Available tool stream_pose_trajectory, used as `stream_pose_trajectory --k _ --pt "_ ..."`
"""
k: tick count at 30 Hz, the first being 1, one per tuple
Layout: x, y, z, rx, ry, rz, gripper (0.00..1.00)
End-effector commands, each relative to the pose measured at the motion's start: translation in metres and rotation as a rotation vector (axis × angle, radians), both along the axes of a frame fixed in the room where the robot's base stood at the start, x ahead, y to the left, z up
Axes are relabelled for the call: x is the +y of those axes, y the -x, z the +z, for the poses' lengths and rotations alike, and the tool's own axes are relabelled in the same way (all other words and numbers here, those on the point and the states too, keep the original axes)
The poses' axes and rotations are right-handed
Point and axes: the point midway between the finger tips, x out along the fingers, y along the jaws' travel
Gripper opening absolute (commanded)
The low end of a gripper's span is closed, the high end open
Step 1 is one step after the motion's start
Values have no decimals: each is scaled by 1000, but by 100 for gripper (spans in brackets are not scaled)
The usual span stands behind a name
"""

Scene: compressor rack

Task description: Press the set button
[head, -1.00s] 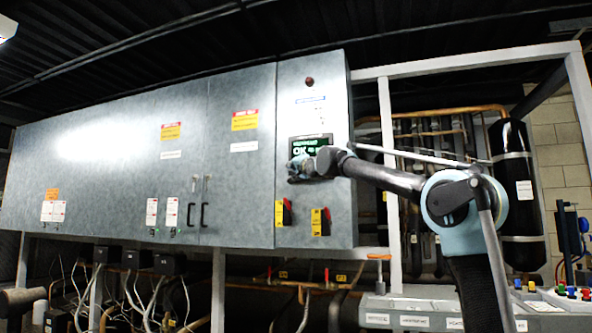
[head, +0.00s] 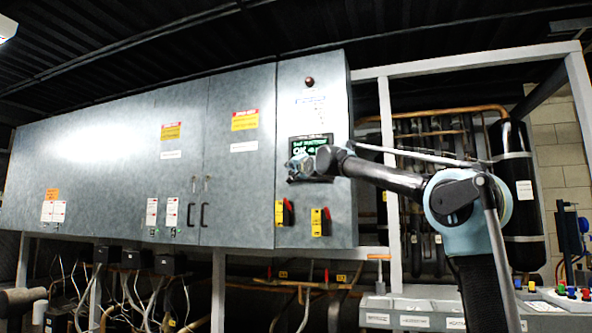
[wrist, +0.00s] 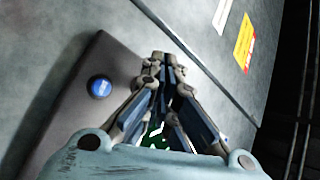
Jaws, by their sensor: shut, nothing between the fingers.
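A dark control panel (wrist: 98,58) with a round blue button (wrist: 99,87) shows in the wrist view. The button's white lettering is too small to read, so I cannot tell if it is the set button. My gripper (wrist: 163,62) is shut and empty, to the right of the blue button and apart from it in the picture. Part of a green-lit screen shows between the finger links. In the head view, the display (head: 312,144) on the grey cabinet reads "OK" in part. My gripper (head: 296,167) covers the panel's lower part there, hiding the buttons.
The grey cabinet (head: 90,150) fills the left and middle. Two yellow-and-red switches (head: 284,212) (head: 320,221) sit below my gripper. Pipes and a black cylinder (head: 515,180) stand to the right, behind the frame.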

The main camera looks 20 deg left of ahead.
Motion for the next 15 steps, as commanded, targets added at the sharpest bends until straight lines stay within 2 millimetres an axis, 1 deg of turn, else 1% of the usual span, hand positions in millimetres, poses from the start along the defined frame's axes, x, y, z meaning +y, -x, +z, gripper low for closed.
stream_pose_trajectory --k 3,11,15 --pt "0 3 0 -1 1 0 0" --pt "0 3 0 -1 1 0 0" --pt "0 10 0 1 -1 0 0"
